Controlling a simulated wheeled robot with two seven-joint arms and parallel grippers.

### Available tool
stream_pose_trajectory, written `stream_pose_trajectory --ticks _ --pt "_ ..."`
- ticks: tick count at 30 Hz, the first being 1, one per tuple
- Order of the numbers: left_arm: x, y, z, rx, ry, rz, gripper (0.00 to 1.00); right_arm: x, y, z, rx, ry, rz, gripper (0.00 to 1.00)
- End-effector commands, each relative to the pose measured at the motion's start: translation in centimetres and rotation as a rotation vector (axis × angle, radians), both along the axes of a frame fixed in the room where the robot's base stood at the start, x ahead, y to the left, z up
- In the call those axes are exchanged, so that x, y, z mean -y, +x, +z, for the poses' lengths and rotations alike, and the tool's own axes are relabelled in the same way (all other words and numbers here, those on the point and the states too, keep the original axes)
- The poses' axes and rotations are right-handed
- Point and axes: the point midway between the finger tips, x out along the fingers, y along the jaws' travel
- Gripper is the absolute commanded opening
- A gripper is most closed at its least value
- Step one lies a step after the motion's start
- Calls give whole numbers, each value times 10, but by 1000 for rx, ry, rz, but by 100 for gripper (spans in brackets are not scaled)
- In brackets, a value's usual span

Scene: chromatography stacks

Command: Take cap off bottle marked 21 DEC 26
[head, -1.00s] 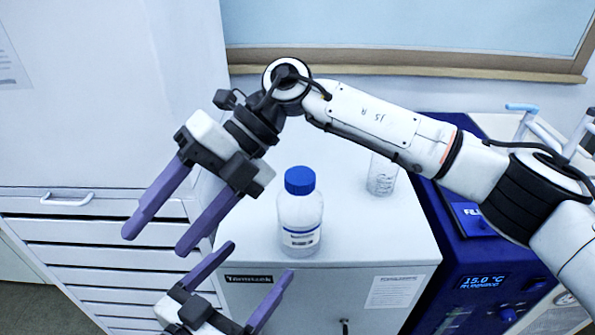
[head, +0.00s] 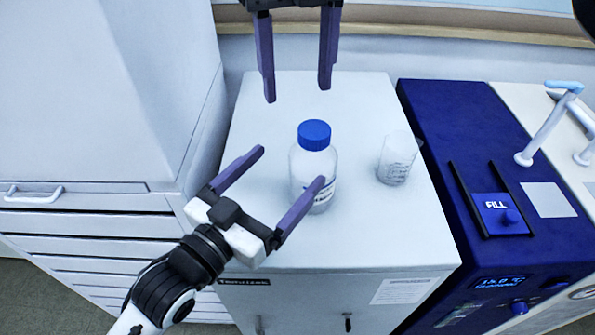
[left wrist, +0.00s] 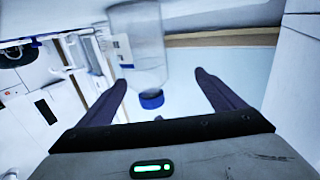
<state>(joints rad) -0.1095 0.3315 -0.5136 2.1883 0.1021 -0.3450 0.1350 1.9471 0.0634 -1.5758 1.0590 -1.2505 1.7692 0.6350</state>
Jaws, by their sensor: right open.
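A clear bottle (head: 300,172) with a blue cap (head: 314,134) stands upright on the white cabinet top. Its label is partly hidden by a finger and too small to read. My left gripper (head: 289,168) is open, its purple fingers spread at the bottle's near left side; one finger crosses in front of the bottle. In the left wrist view, the bottle (left wrist: 137,45) appears upside down beyond the open fingers, its cap (left wrist: 151,100) showing between them. My right gripper (head: 298,92) is open and empty above and behind the bottle, fingers pointing down, apart from the cap.
A clear beaker (head: 397,158) stands right of the bottle on the white cabinet (head: 385,225). A blue unit (head: 450,125) with a FILL panel (head: 500,214) adjoins on the right. A tall cabinet with drawers (head: 85,230) stands left. The cabinet top's front right is clear.

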Motion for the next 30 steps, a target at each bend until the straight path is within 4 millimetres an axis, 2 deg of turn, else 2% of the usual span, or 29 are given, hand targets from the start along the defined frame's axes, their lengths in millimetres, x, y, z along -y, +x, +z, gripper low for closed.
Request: stream_pose_trajectory --ticks 3,9,21,30 --pt "12 18 1 2 0 1 88 0 0 0 0 1 1 55" --pt "25 37 0 1 2 1 88 0 0 0 -1 2 1 55" --pt "29 43 -1 -1 3 1 88 -1 0 0 -1 2 1 55" --pt "28 42 -1 -1 3 2 38 -1 0 0 -1 2 1 55"
